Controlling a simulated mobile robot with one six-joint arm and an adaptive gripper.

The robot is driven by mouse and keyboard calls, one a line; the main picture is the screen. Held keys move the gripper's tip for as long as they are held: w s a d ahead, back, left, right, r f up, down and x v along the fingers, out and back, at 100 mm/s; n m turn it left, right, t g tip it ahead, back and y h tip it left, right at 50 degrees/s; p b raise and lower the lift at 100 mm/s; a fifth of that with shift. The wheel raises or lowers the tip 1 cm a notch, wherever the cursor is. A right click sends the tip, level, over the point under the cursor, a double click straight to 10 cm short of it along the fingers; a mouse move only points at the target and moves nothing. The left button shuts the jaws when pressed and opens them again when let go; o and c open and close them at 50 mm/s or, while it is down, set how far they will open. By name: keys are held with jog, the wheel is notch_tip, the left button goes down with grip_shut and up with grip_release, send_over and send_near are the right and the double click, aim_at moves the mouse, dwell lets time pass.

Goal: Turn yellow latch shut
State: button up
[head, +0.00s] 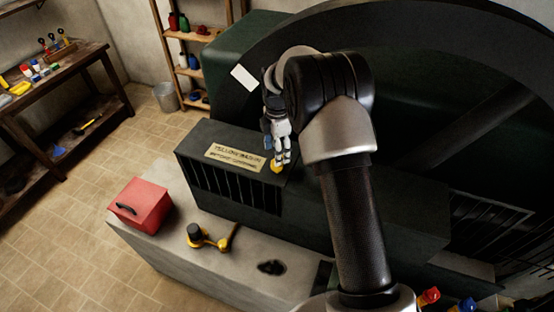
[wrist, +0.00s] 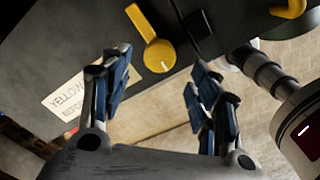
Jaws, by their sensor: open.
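The yellow latch (head: 277,167) is on the dark green machine housing, at the right end of a lettered plate (head: 236,157). In the wrist view the latch (wrist: 158,52) shows a round hub with a pale mark, and its flat arm points up and left. My gripper (head: 281,151) is over the latch in the head view and partly covers it. In the wrist view my gripper (wrist: 165,92) is open, with its blue-padded fingers apart and nothing between them. The latch lies beyond the fingertips, and I see no contact.
A red box (head: 140,203) and a yellow handled piece with a black knob (head: 208,238) sit on the grey plinth (head: 172,253). A large dark wheel (head: 420,30) stands behind my arm. A workbench (head: 55,75) and a shelf are at the left, with open floor between.

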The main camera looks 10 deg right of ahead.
jog(key=shift+f, duration=2.75)
jog(key=shift+c, duration=0.3)
jog(key=c, duration=1)
